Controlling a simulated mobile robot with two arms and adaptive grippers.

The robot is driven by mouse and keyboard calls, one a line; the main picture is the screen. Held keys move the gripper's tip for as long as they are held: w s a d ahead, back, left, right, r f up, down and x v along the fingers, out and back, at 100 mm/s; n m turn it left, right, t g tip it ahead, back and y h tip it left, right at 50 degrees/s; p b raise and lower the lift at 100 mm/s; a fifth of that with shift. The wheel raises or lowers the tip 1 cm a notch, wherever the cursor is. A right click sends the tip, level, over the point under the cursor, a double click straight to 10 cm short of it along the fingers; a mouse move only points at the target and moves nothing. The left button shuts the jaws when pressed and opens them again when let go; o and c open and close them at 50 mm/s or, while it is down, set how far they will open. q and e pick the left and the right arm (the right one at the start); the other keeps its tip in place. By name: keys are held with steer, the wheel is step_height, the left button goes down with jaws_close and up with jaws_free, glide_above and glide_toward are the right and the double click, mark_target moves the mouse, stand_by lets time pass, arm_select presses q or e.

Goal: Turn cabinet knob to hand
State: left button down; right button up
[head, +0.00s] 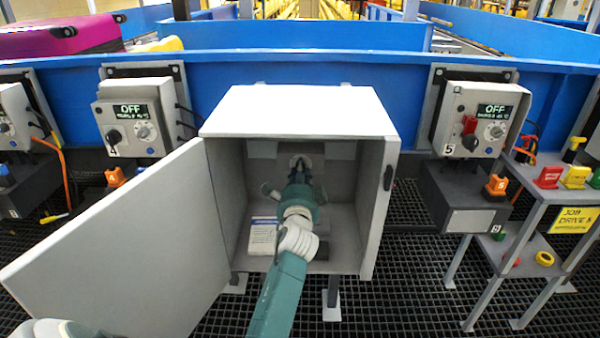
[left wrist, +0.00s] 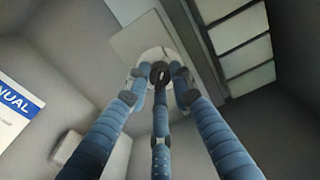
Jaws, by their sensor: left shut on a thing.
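The open grey cabinet (head: 299,112) stands in the middle of the head view, its door (head: 130,250) swung out to the left. My left gripper (head: 298,170) reaches deep inside it toward the back wall. In the left wrist view, its blue fingers (left wrist: 161,80) close around a small black knob (left wrist: 159,72) on a round white dial. The knob is mostly covered by the fingertips, so its pointer setting cannot be read. In the head view, the gripper hides most of the dial.
A manual (head: 263,236) lies on the cabinet floor at left; it also shows in the left wrist view (left wrist: 15,115). The cabinet side walls leave limited room around my arm. Control boxes reading OFF stand left (head: 142,118) and right (head: 480,120). A small shelf stand (head: 540,196) is at right.

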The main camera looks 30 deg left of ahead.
arm_select(q)
steer(key=shift+d+f, duration=0.15)
steer(key=shift+f, duration=0.1)
steer(key=c, duration=1.5)
jaws_free()
steer(key=shift+r, duration=0.15)
steer(key=v, duration=0.7)
steer(key=shift+s+d, duration=0.15)
steer(key=shift+s, duration=0.1)
